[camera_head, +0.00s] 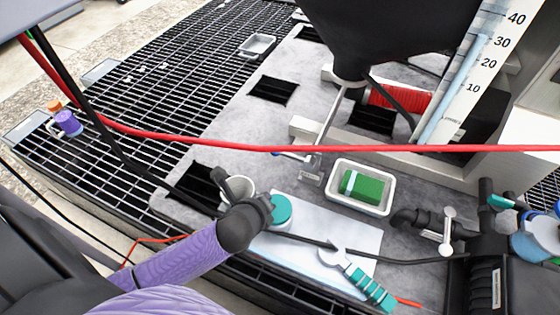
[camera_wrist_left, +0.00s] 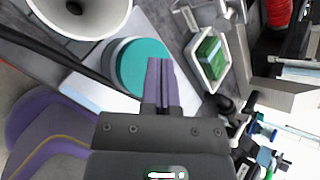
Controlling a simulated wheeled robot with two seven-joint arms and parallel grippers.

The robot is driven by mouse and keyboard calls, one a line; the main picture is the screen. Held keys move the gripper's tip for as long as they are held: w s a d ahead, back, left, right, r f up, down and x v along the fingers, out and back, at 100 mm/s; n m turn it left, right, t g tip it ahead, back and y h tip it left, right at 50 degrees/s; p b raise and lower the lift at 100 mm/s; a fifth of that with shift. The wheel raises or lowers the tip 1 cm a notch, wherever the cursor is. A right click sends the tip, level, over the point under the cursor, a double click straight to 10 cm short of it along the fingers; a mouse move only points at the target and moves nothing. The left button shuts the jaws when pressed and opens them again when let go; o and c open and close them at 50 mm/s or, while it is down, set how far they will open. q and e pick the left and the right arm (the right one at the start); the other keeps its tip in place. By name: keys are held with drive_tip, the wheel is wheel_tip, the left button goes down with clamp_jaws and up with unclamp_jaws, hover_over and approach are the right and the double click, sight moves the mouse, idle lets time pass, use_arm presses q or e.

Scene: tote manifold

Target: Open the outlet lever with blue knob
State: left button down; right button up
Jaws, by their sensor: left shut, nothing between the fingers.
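A small lever (camera_head: 292,155) with a blue end lies by the metal outlet pipe under the black hopper in the head view. A grey metal bracket (camera_head: 311,177) stands just below it. Other valve parts with blue pieces (camera_head: 541,238) show at the right edge, so I cannot tell for sure which is the outlet lever. My left gripper (camera_wrist_left: 160,65) is shut and empty, its purple fingers together beside a round teal lid (camera_wrist_left: 142,68). In the head view the left wrist covers most of the gripper, left of the lid (camera_head: 283,211) and apart from the levers. My right gripper is not in view.
A white tray (camera_head: 334,171) with a green sponge (camera_head: 362,187) lies right of the teal lid. A white cup (camera_head: 239,186) stands behind my left wrist. A red hose (camera_head: 250,146) and black cables cross the view.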

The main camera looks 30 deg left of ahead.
sight(292, 156)
use_arm(q)
drive_tip(key=w+a+f+m+t+b, duration=0.1)
drive_tip(key=w+f+m+b, duration=0.1)
drive_tip(key=w+m, duration=0.3)
drive_tip(key=w+a+f+m+t+h+b, duration=0.1)
drive_tip(key=w+a+f+m+b, duration=0.1)
drive_tip(key=w+m, duration=0.3)
drive_tip(key=w+b, duration=0.1)
drive_tip(key=w, duration=0.2)
drive_tip(key=shift+w+b, duration=0.25)
drive_tip(key=shift+b, duration=0.15)
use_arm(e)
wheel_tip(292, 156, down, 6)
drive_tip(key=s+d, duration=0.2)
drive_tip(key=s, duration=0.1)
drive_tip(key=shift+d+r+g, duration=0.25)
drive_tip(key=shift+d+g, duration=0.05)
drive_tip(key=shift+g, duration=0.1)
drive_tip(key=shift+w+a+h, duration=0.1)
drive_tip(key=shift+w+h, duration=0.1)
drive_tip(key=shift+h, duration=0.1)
